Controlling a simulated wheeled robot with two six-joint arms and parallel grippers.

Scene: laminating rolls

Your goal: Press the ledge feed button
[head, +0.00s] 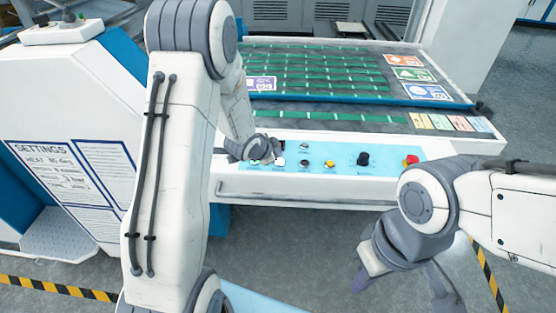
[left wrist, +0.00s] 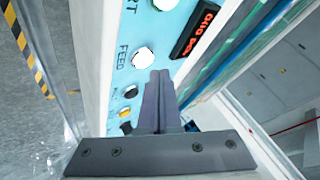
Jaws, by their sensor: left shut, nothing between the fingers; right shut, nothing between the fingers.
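The feed button (left wrist: 143,58) is a round white button beside the word FEED on the light blue panel strip of the ledge. In the head view it seems to be the white button (head: 280,162) beside my left gripper (head: 268,153). My left gripper is shut and empty; in the left wrist view its closed fingertips (left wrist: 160,76) are right beside the button's edge. I cannot tell whether they touch it. My right gripper (head: 362,282) is shut and empty, low at the right in front of the ledge, away from the panel.
Another white button (left wrist: 165,4) and a display with red digits (left wrist: 195,30) sit near the feed button. A yellow button (head: 329,164), a black knob (head: 363,159) and a red stop button (head: 410,160) lie further right. A white settings cabinet (head: 80,120) stands left.

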